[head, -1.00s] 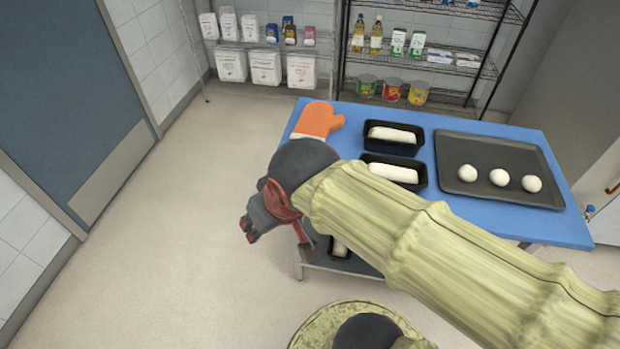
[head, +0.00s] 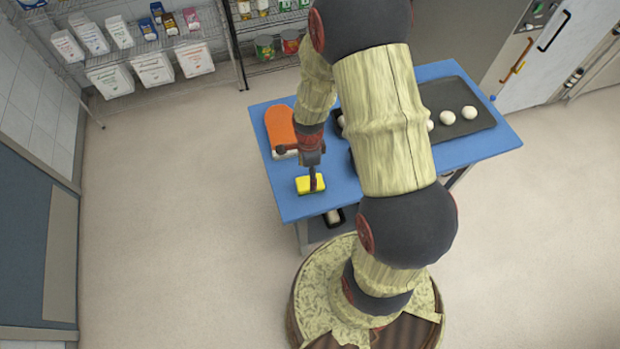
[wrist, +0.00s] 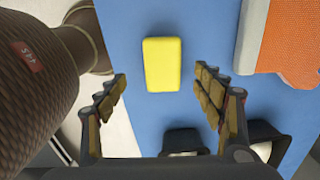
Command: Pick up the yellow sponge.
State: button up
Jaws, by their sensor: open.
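The yellow sponge (head: 310,184) lies flat on the blue table top (head: 345,190) near its left front corner in the head view. In the wrist view the sponge (wrist: 162,64) is a yellow block on bare blue surface, ahead of and between my fingers. My gripper (head: 313,186) points down over the sponge and hides part of it. In the wrist view my gripper (wrist: 162,82) is open, its two fingers well apart and nothing between them. I cannot tell the exact height above the sponge.
An orange oven mitt (head: 280,128) lies just behind the sponge and also shows in the wrist view (wrist: 294,42). A dark tray (head: 480,130) with dough balls stands at the right. Dark loaf tins (wrist: 185,140) sit near my fingers in the wrist view.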

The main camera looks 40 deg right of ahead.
notch_tip(320, 180, down, 3)
jog(key=shift+r, duration=0.1)
jog(key=f, duration=0.5)
jog(key=shift+w+d+b, duration=0.15)
jog(key=shift+d+b, duration=0.1)
jog(key=shift+b, duration=0.05)
jog(key=c, duration=0.3)
jog(key=c, duration=0.8)
jog(key=shift+c, duration=0.2)
